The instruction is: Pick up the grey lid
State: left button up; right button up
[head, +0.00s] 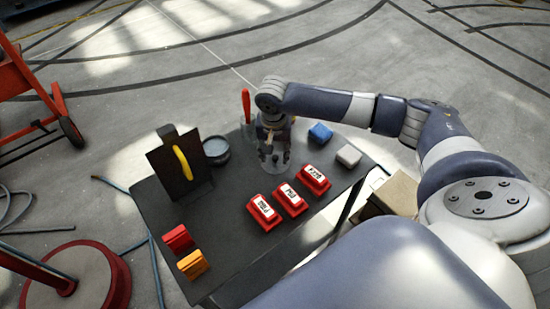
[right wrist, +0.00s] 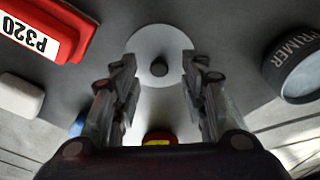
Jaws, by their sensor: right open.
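The grey lid (right wrist: 143,42) is a flat round disc with a dark knob (right wrist: 160,66) in its middle. It lies on the dark table top in the right wrist view. My right gripper (right wrist: 160,62) is open above it, with one finger on each side of the knob and nothing held. In the head view my right gripper (head: 274,162) points down over the middle of the table, and it largely hides the lid there. My left gripper is not in view.
A tin marked PRIMER (right wrist: 302,72) stands beside the lid; the head view shows it too (head: 216,150). A black stand (head: 165,165) holds a yellow item. A red handle (head: 246,104) rises behind.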

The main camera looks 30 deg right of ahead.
jog(key=shift+w+d+f, duration=0.1)
jog(key=shift+d+f, duration=0.05)
jog(key=shift+f, duration=0.75)
jog(key=shift+c, duration=0.5)
grip_shut()
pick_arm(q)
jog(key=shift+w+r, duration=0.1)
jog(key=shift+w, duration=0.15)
